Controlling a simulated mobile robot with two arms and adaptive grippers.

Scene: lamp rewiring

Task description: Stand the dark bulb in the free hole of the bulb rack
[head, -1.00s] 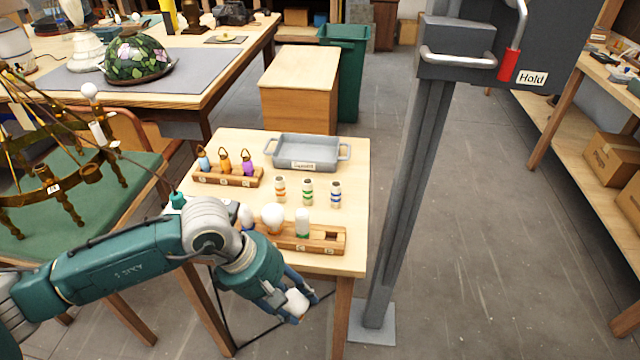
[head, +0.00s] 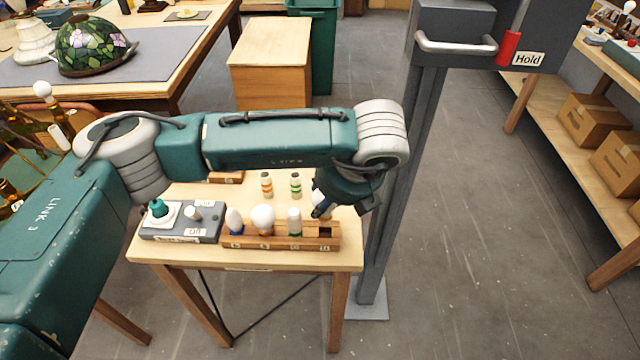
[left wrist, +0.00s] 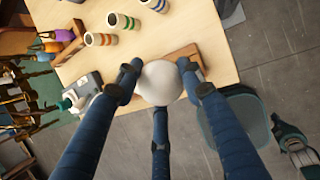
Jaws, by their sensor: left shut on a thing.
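The bulb (left wrist: 160,83) is a whitish globe in the left wrist view, shut between the fingers of my left gripper (left wrist: 159,80). In the head view my left gripper (head: 322,208) points down over the right end of the wooden bulb rack (head: 275,243), and my arm mostly hides the bulb. The free hole (head: 325,233) is the dark square at that end, just below the gripper. I cannot tell whether the bulb's base touches the hole. Three bulbs stand in the rack's other holes: pointed (head: 234,220), round (head: 262,218) and tubular (head: 294,221). My right gripper is not in view.
A grey tester box (head: 182,232) with a green-topped socket stands left of the rack. Small banded jars (head: 266,185) stand behind the rack. A grey post (head: 410,180) rises close to the table's right edge. My arm crosses above the table.

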